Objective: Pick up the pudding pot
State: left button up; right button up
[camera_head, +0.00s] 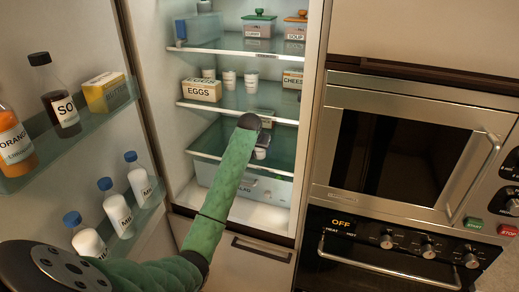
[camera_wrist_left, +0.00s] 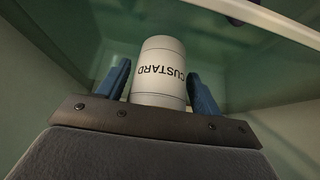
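A white pot labelled CUSTARD (camera_wrist_left: 159,75) shows upside down in the left wrist view, between the blue fingers of my left gripper (camera_wrist_left: 160,88). In the head view my left gripper (camera_head: 263,142) reaches into the open fridge, below the middle shelf, partly hidden by my green forearm. A small white shape shows just under it, too small to identify. Several white pots (camera_head: 229,80) stand on the middle shelf. My right gripper is out of view.
An egg box (camera_head: 201,90) and a cheese box (camera_head: 292,79) sit on the middle shelf (camera_head: 225,108). A soup container (camera_head: 295,29) is above. Door shelves at left hold bottles, including soy sauce (camera_head: 56,95) and milk (camera_head: 138,180). A microwave (camera_head: 400,150) is right.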

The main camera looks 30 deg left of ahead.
pick_arm(q)
jog(key=c, duration=0.8)
